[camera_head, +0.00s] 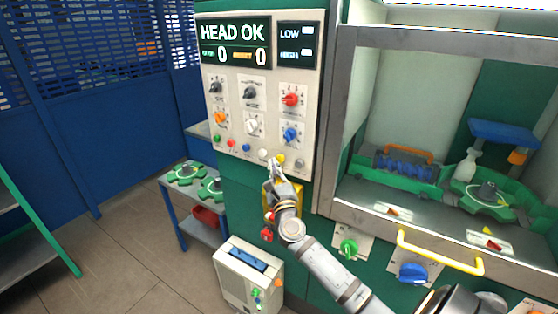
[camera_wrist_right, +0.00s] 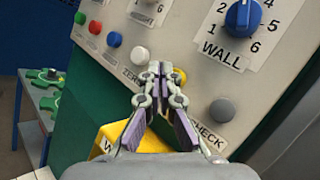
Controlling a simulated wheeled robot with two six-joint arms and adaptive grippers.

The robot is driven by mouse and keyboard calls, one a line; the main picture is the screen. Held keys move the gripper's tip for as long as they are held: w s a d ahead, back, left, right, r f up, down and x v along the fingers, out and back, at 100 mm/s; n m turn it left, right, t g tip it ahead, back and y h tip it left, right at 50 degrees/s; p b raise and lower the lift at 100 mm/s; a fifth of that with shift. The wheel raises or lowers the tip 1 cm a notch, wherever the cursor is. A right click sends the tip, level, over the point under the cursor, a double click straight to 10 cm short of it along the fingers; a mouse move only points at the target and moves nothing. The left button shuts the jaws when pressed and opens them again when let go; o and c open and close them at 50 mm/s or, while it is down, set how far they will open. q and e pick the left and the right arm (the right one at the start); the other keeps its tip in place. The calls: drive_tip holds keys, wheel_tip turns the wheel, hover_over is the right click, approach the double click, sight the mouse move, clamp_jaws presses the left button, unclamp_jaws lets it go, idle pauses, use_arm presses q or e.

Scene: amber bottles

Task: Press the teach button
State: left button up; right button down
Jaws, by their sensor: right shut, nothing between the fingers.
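A row of small round buttons runs along the bottom of the panel (camera_head: 262,100): green, red, blue, white (camera_head: 263,153), yellow (camera_head: 281,159) and grey (camera_head: 299,163). In the wrist view the white button (camera_wrist_right: 139,55) has "ZERO" under it and the grey button (camera_wrist_right: 221,110) has "CHECK". No readable label says teach; the label by the yellow button (camera_wrist_right: 180,76) is hidden behind my fingers. My right gripper (camera_head: 273,162) is shut and empty, its fingertips (camera_wrist_right: 160,68) just left of the yellow button and close to the panel. Whether they touch it I cannot tell. My left gripper is out of view.
Knobs, including a blue one (camera_wrist_right: 242,18), sit above the buttons. A yellow box (camera_wrist_right: 115,135) juts out below them. The display (camera_head: 235,43) reads "HEAD OK" with two zeros. A framed bay with a yellow handle (camera_head: 440,258) stands right; a pale box (camera_head: 248,275) stands below.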

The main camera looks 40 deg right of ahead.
idle(0.7)
drive_tip(key=shift+w+d, duration=0.15)
drive_tip(key=shift+d, duration=0.25)
drive_tip(key=shift+w+d, duration=0.2)
drive_tip(key=shift+d, duration=0.2)
idle(0.6)
idle(0.3)
drive_tip(key=shift+s+a, duration=0.35)
drive_tip(key=shift+a, duration=0.45)
drive_tip(key=shift+a, duration=0.1)
drive_tip(key=shift+s+a+p, duration=0.15)
drive_tip(key=shift+s+a, duration=0.15)
drive_tip(key=shift+a, duration=0.45)
drive_tip(key=shift+s+a+p, duration=0.15)
drive_tip(key=shift+s+a, duration=0.2)
drive_tip(key=shift+a, duration=0.4)
drive_tip(key=shift+s+a+p, duration=0.15)
drive_tip(key=shift+s+a, duration=0.15)
drive_tip(key=shift+a, duration=0.45)
drive_tip(key=shift+d+f, duration=0.1)
